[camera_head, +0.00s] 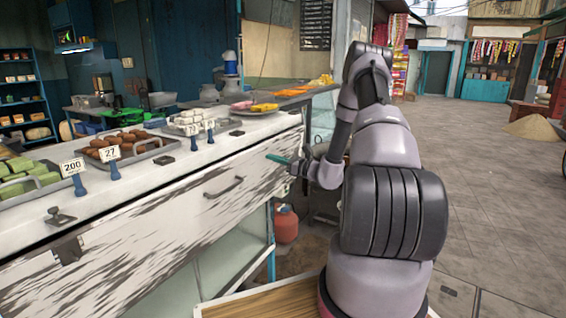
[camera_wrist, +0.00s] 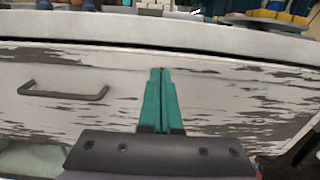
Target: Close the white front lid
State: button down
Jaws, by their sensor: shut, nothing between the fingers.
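The white front lid (camera_head: 160,212) is the weathered white panel with peeling paint on the front of the counter. It stands nearly upright below the counter top, with a dark gap along its upper edge in the wrist view (camera_wrist: 230,88). A dark metal handle (camera_head: 224,187) is on it; the handle also shows in the wrist view (camera_wrist: 64,92). My gripper (camera_head: 268,156) is at the right part of the lid, its teal fingers pressed together and empty. In the wrist view the fingertips (camera_wrist: 161,70) point at the lid's upper part, right of the handle. I cannot tell whether they touch it.
The counter top (camera_head: 130,183) bears trays of sweets, price signs (camera_head: 72,167) and metal latches (camera_head: 60,216). A red gas cylinder (camera_head: 286,225) stands under the counter's right end. Open paved floor (camera_head: 490,215) lies to the right.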

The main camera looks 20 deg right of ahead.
aim_at(252, 149)
jog(key=x, duration=0.6)
jog(key=shift+w+a, duration=0.15)
jog(key=shift+w, duration=0.05)
jog(key=shift+w+a+r+g, duration=0.15)
jog(key=shift+w+a+g, duration=0.15)
jog(key=shift+w+a, duration=0.3)
jog(key=shift+w+a+r+g, duration=0.15)
jog(key=shift+w+a+g, duration=0.15)
jog(key=shift+w+a, duration=0.25)
jog(key=shift+w+r+h, duration=0.25)
jog(key=shift+h, duration=0.15)
